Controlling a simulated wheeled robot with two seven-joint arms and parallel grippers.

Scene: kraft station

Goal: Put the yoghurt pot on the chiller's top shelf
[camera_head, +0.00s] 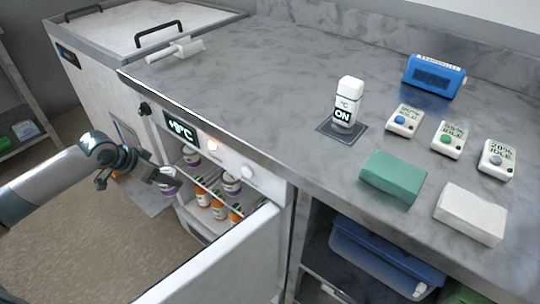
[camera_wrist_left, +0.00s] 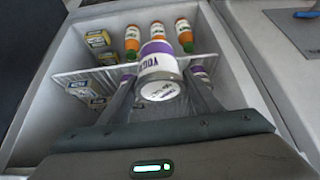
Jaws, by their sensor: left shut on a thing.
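My left gripper (camera_head: 165,180) is shut on the yoghurt pot (camera_head: 169,188), a white pot with a purple band. It holds the pot at the open front of the chiller (camera_head: 183,214). In the left wrist view the pot (camera_wrist_left: 160,68) sits between the fingers (camera_wrist_left: 160,95), its white lid end towards the camera. The wire top shelf (camera_wrist_left: 92,72) shows behind and beside it. Other white-and-purple pots (camera_head: 232,184) stand inside the chiller. Whether the held pot touches the shelf cannot be told. My right gripper is in neither view.
The chiller door (camera_head: 225,262) stands open at the front right. Orange bottles (camera_head: 219,210) stand inside the chiller, and small yellow boxes (camera_wrist_left: 98,38) show at its left. The worktop (camera_head: 270,80) above holds a white ON device (camera_head: 348,100), a green block (camera_head: 392,177) and a white block (camera_head: 470,213).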

